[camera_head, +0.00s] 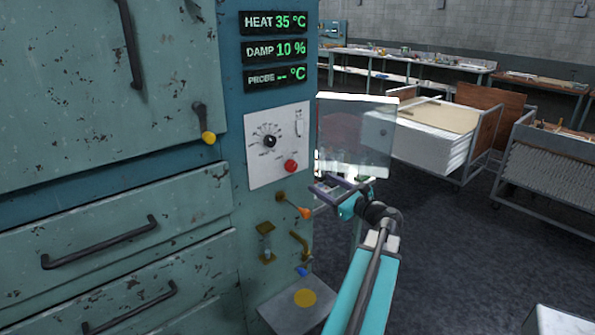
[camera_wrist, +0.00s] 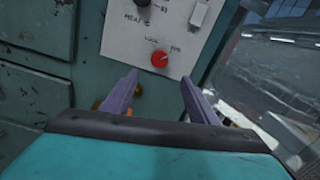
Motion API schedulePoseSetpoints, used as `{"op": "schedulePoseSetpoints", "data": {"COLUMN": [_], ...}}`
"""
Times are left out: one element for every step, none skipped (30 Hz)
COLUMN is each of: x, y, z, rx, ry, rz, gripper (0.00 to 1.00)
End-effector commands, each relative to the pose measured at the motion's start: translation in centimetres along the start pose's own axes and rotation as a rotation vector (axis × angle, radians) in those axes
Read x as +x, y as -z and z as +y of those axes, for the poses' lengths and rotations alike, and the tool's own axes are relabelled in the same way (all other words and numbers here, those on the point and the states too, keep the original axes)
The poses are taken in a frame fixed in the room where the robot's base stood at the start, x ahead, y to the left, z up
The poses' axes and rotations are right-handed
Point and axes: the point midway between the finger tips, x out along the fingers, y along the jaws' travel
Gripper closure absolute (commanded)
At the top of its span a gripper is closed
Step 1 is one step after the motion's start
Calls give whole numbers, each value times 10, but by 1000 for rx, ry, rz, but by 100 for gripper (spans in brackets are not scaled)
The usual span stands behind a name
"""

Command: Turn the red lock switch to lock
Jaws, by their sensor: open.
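The red lock switch (camera_head: 290,166) is a round red knob low on the white control panel (camera_head: 262,168) of the teal cabinet. In the wrist view the red knob (camera_wrist: 160,58) has a light pointer mark toward its upper right, on the side of the label that seems to read RUN; LOCK is printed at its upper left. My gripper (camera_head: 318,184) is open and empty, just right of and below the knob. In the wrist view its two purple fingers (camera_wrist: 160,82) stand apart below the knob, not touching it.
A black selector dial (camera_head: 269,141) sits above the red knob. A clear hinged cover (camera_head: 357,135) stands open to the right, close to my gripper. An orange-tipped lever (camera_head: 304,212) and brass fittings (camera_head: 266,240) are below the panel. Carts (camera_head: 440,140) stand farther right.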

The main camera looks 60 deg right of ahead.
Motion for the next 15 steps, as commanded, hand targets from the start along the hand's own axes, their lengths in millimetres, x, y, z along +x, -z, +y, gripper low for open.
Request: {"op": "schedulePoseSetpoints", "data": {"x": [1,1,2,3,4,7,9,11,15,18,21,25,29,34,39], "y": [0,0,0,0,0,0,0,0,0,0,-1,-1,-1,-1,-1], "z": [0,0,0,0,0,0,0,0,0,0,0,0,0,0,0], "rx": [0,0,0,0,0,0,0,0,0,1,1,1,1,1,0], "ry": [0,-1,-1,-1,-1,-1,-2,-2,-3,-3,-3,-2,-2,-3,-4], "rz": [0,0,0,1,1,1,0,0,0,0,0,0,0,0,0], "gripper": [46,46,46,46,46,46,46,46,46,46,46,46,46,46,46]}}
